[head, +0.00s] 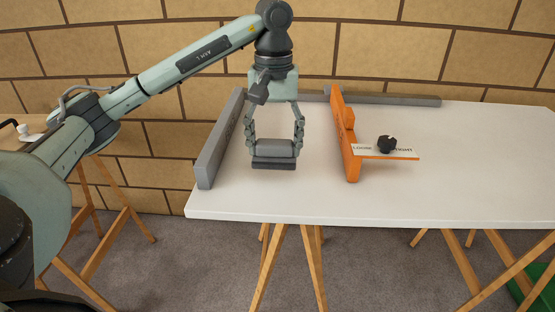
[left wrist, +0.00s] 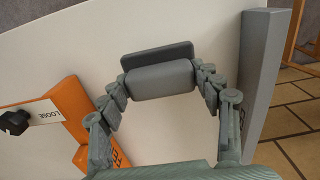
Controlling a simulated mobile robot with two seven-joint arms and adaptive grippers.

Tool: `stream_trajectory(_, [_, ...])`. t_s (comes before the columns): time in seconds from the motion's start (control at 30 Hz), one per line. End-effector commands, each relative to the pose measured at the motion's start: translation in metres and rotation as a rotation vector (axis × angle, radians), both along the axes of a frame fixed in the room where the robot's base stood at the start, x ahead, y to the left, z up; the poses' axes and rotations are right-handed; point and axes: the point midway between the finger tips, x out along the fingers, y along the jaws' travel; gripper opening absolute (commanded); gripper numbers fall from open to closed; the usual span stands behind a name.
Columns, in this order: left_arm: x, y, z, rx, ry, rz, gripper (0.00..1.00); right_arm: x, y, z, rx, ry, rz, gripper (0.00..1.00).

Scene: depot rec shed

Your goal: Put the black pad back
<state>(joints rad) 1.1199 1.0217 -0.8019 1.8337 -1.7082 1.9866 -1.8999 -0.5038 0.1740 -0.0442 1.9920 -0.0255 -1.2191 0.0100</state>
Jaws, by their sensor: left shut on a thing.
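My left gripper (head: 274,147) points down over the left part of the white table. Its two fingers are shut on the black pad (head: 273,164), a dark flat slab with a grey rounded block on top. In the left wrist view the grey block sits between the fingertips (left wrist: 162,80), and the dark slab (left wrist: 157,54) shows beyond it. The pad is at or just above the tabletop; I cannot tell whether it touches. My right gripper is not in view.
A grey rail (head: 220,142) edges the white table (head: 468,190) on the left, another (head: 395,100) the back. An orange upright piece (head: 345,130) stands right of my gripper. The table's right side is clear.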

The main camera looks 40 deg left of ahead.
Motion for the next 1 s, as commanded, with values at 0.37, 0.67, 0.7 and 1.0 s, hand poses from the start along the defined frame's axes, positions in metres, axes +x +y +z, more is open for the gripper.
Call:
stream_trajectory(0.37, [0.004,-0.004,-0.036,0.001,0.003,0.001,0.28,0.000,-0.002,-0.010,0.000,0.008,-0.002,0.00])
stream_trajectory(0.67, [0.005,-0.005,-0.044,0.000,-0.002,0.000,0.28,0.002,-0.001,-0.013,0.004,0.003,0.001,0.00])
stream_trajectory(0.7, [0.005,-0.005,-0.045,0.000,-0.002,0.000,0.28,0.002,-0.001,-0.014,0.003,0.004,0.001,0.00])
stream_trajectory(1.0, [0.004,-0.005,-0.046,0.001,-0.001,0.000,0.82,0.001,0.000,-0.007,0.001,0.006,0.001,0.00])
